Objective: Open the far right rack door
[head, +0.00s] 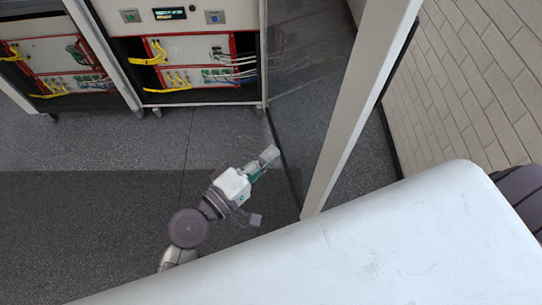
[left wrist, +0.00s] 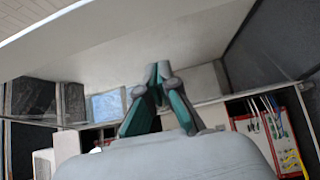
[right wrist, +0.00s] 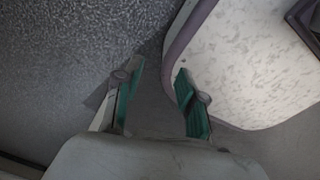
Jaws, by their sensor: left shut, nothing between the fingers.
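The far right rack (head: 190,20) stands at the top of the head view, with its front open and its modules exposed. Its door, a glass panel in a white frame (head: 362,110), stands swung out from the rack's right side towards me. My left gripper (head: 270,154) is shut and empty, close to the glass on the rack's open side; I cannot tell whether it touches. The left wrist view shows its fingertips (left wrist: 158,72) together. My right gripper (right wrist: 160,74) is open and empty above the floor in the right wrist view. The door handle is not visible.
Another rack (head: 60,65) stands to the left. Yellow and white cables (head: 235,58) hang at the modules' fronts. A pale brick wall (head: 480,75) is to the right of the door. The dark floor (head: 110,170) before the racks is clear.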

